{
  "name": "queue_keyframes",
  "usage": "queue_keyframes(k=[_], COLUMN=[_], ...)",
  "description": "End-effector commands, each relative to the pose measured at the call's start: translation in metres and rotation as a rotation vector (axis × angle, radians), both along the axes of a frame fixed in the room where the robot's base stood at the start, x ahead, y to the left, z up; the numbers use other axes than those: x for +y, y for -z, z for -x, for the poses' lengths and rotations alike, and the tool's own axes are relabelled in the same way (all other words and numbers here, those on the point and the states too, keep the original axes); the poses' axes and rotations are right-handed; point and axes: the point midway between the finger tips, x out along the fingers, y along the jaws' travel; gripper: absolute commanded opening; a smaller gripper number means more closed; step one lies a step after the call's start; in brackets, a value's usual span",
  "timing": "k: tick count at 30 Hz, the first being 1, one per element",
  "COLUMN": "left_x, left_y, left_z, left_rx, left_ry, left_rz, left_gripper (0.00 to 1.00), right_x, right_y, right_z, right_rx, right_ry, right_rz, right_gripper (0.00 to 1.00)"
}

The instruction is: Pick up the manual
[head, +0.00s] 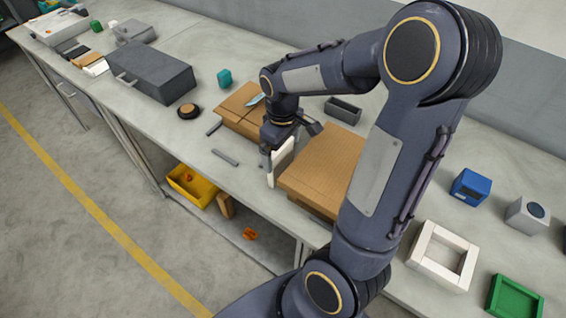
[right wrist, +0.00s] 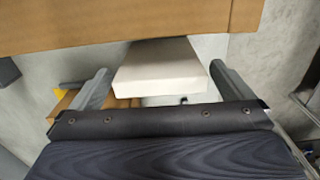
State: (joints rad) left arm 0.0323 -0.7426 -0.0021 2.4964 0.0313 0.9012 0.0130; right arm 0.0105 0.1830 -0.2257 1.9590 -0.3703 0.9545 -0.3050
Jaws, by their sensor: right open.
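A white, flat, block-like thing, which looks like the manual (head: 281,163), stands on edge beside a brown box at the front of the bench. My right gripper (head: 284,146) is over it, pointing down. In the right wrist view, the white manual (right wrist: 162,66) lies between the two spread fingers of the gripper (right wrist: 160,76), with a gap on both sides. The gripper is open and is not closed on it. No cover print can be made out. My left gripper is not in view.
A large brown box (head: 325,160) sits right beside the manual, and another brown box (head: 235,112) stands behind left. A small grey bar (head: 225,157) lies near the bench edge. A dark grey case (head: 150,70) stands farther left. A yellow bin (head: 190,188) is below the bench.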

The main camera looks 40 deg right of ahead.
Motion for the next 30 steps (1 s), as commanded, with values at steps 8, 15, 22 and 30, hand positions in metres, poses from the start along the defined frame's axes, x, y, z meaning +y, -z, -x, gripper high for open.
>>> queue_keyframes(k=[8,15,22,30], left_x=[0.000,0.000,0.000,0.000], left_y=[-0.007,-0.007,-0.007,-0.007], left_z=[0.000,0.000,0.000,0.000], left_rx=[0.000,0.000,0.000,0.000], left_ry=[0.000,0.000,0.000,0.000], left_rz=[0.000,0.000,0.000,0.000], left_gripper=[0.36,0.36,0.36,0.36], right_x=[0.001,0.001,0.001,0.001], right_y=[0.040,0.052,0.051,0.051], right_z=[-0.005,-0.006,-0.006,-0.006], right_rx=[0.005,-0.001,-0.001,-0.001], right_ry=[0.001,0.000,0.001,0.001], right_rz=[0.000,0.000,0.000,0.001], right_gripper=[1.00,1.00,0.87,0.60])
